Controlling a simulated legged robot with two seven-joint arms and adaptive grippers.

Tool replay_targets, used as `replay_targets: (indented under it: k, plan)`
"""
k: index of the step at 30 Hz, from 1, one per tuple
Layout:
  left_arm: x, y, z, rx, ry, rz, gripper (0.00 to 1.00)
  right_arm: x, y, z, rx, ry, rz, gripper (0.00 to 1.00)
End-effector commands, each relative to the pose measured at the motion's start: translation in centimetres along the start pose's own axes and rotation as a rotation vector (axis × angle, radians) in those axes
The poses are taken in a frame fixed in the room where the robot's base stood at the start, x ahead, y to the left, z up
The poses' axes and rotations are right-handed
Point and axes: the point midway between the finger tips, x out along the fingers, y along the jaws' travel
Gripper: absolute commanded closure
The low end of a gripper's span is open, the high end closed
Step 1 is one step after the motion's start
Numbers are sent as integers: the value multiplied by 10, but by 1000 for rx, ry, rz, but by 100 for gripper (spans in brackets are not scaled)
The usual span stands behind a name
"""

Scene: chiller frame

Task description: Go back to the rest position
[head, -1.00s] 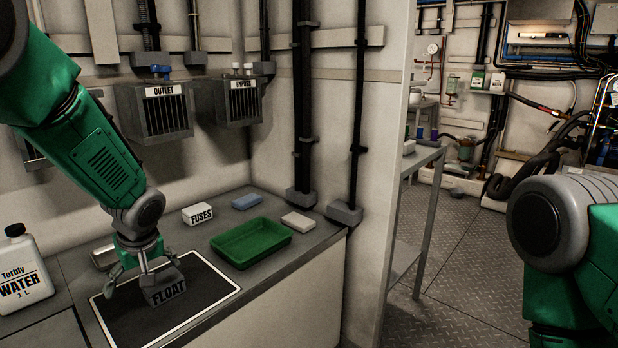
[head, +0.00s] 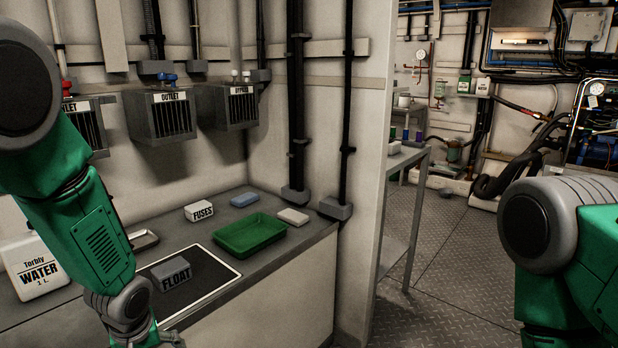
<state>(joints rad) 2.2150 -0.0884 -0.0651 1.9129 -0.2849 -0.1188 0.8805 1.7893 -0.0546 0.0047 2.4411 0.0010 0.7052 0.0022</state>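The grey block labelled FLOAT (head: 172,274) rests on the black mat with a white border (head: 212,272) on the counter. My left arm comes in from the left and bends down in front of the counter. Only a bit of my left gripper (head: 168,339) shows at the bottom edge, apart from the block. Its fingertips are cut off, so its opening is hidden. My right arm stands at the right edge, and its gripper is out of view.
A green tray (head: 213,238), a FUSES box (head: 198,211), a blue block (head: 245,199) and a pale block (head: 293,217) lie on the counter. A water jug (head: 38,270) stands left, behind my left arm. OUTLET box (head: 160,117) hangs above. Open floor (head: 440,270) lies right.

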Motion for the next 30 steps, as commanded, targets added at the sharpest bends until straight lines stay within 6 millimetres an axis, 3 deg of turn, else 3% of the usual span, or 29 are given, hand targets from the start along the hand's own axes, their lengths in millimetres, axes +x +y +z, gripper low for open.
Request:
replay_targets:
  k: [5, 8, 9, 12, 15, 20, 30]
  plan:
    - [36, -25, 83, 155, -88, 39, 0, -10, 0, -1, 0, 0, 0, 100]
    - [49, -51, 149, 277, -135, 68, 0, -18, 0, -1, 0, 0, 0, 100]
    - [50, -63, 174, 328, -149, 77, 0, -21, 0, -1, 0, 0, 0, 100]
    - [47, -90, 224, 442, -167, 88, 0, -26, 0, -2, 0, 0, 0, 100]
    - [40, -110, 256, 531, -173, 90, 0, -30, 0, -2, 0, 0, 0, 100]
    - [32, -124, 276, 600, -171, 88, 0, -31, 0, -2, 0, 0, 0, 100]
    - [32, -124, 276, 600, -171, 88, 0, -31, 0, -2, 0, 0, 0, 100]
